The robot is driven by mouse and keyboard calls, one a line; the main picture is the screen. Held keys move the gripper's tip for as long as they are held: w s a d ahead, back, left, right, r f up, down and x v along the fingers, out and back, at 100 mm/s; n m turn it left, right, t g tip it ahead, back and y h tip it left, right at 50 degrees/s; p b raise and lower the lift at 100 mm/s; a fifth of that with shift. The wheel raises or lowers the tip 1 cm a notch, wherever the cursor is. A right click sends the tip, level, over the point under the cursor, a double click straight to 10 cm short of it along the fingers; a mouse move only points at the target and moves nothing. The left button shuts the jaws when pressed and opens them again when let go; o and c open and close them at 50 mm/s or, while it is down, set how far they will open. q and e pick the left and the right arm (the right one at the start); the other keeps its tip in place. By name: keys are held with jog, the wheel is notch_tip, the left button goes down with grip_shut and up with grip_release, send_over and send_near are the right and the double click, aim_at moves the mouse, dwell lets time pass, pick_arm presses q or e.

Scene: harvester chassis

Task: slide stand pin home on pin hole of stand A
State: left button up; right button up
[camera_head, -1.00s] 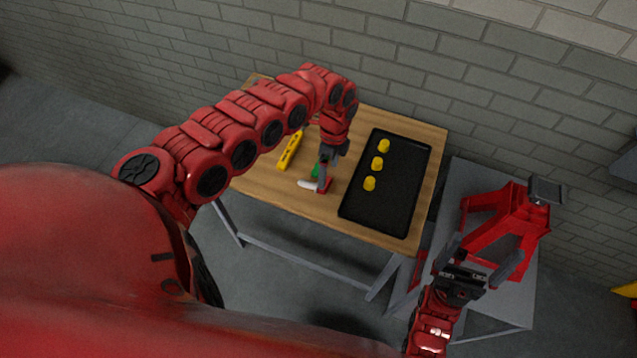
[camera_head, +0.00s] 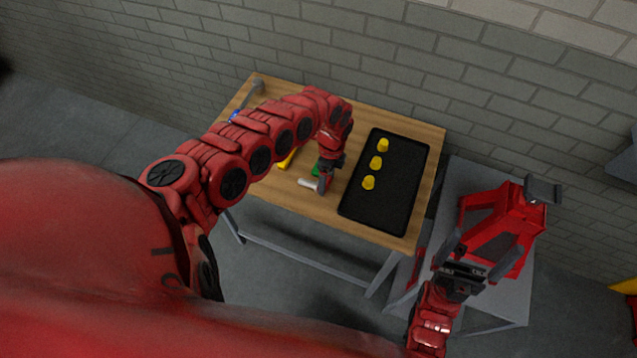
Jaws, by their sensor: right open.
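I cannot tell for certain which part is the stand pin. A red frame (camera_head: 493,215), perhaps stand A, rests on the grey table at the right; its pin hole cannot be made out. My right gripper (camera_head: 480,250) is open in front of the frame's near side, its fingers apart; I cannot tell whether they touch it. My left gripper (camera_head: 325,183) points down at the wooden table beside a small white piece (camera_head: 307,183) and a green piece (camera_head: 316,170). Its fingertips are too small to read.
A black tray (camera_head: 385,205) with several yellow pieces (camera_head: 376,162) lies on the wooden table (camera_head: 280,203). A yellow tool (camera_head: 286,161) is partly behind my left arm. A grey tool with a blue part (camera_head: 235,116) lies at the back left. A brick wall stands behind.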

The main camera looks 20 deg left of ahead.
pick_arm(q)
grip_shut()
jog(key=shift+r, duration=0.1)
